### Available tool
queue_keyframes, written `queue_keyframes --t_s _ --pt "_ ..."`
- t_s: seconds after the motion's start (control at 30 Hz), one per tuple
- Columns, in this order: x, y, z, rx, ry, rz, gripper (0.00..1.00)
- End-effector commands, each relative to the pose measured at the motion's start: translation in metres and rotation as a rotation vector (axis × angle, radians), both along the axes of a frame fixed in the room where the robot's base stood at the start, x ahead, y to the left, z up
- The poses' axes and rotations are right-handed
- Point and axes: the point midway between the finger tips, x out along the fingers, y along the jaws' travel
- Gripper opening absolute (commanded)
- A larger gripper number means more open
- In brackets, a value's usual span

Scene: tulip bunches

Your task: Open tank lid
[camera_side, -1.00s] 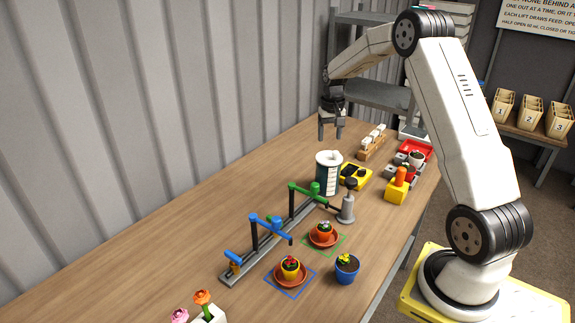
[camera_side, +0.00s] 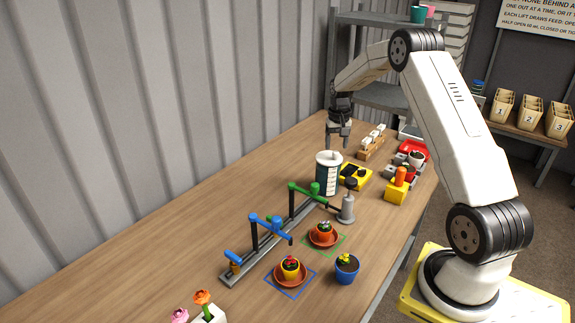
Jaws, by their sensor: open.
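The tank (camera_side: 327,178) is a dark teal cylinder with a white scale strip, standing upright behind the green valve arm. Its white top (camera_side: 327,157) shows a round shape on it; I cannot tell lid from rim clearly at this size. My gripper (camera_side: 338,145) points down with its fingers apart, empty, just above and slightly right of the tank's top in the picture. I cannot tell whether a finger touches the top.
A rail (camera_side: 262,250) with blue and green valve arms stands in front of the tank. A grey post (camera_side: 347,205), a yellow tray (camera_side: 355,177) and a wooden rack (camera_side: 371,147) are nearby. Potted flowers on saucers stand in front. The table's left side is clear.

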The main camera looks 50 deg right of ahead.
Motion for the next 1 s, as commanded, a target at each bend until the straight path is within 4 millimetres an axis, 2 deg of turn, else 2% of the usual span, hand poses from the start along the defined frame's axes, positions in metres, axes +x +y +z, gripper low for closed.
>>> queue_keyframes --t_s 0.1,0.3,0.67,0.73,0.9,1.0 --pt "0.000 0.000 -0.015 0.001 0.001 0.000 0.67" --pt "0.000 0.000 -0.031 0.001 0.001 0.000 0.67" --pt "0.000 0.000 -0.035 0.000 0.000 0.000 0.67" --pt "0.000 0.000 -0.035 0.000 0.000 0.000 0.51" --pt "0.000 0.000 -0.035 0.000 0.000 0.000 0.00" --pt "0.000 0.000 -0.035 0.000 0.000 0.000 0.00"
